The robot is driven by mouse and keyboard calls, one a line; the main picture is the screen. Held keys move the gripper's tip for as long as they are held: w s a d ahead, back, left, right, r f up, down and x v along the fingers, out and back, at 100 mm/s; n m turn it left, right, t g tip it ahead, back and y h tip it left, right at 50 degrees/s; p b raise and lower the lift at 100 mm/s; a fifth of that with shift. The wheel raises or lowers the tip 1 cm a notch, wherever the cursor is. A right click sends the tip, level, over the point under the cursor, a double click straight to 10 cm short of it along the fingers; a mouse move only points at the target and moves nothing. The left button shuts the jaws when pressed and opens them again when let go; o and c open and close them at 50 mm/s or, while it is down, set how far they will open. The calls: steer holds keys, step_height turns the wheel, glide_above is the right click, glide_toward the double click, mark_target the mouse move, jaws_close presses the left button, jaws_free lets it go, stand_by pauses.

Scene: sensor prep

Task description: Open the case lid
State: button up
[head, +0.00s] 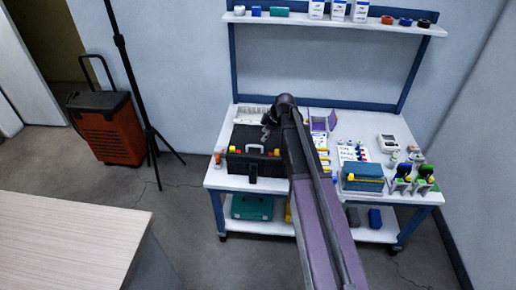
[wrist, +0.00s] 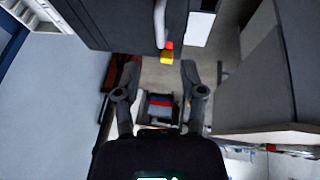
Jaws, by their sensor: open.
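A black case (head: 253,165) with yellow latches and a front handle sits at the left front of the white workbench. Its lid (head: 246,137) looks down, partly hidden by my arm. In the wrist view the dark case (wrist: 112,18) fills the upper part, with a grey handle (wrist: 160,25) and a red-and-yellow latch (wrist: 167,54). My gripper (wrist: 156,80) is open, its two fingers wide apart with nothing held between them. In the head view my gripper (head: 268,126) is over the case's right side, its fingertips hard to make out. I cannot tell whether it touches the case.
A blue case (head: 362,184) and several small bottles stand at the right of the workbench (head: 408,196). An orange wheeled toolbox (head: 107,135) and black tripod (head: 150,135) stand left. A pale table (head: 65,240) is front left.

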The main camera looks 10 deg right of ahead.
mark_target(256, 146)
steer(key=shift+b+x, duration=3.35)
steer(key=shift+x, duration=0.7)
steer(key=shift+r, duration=0.1)
jaws_close()
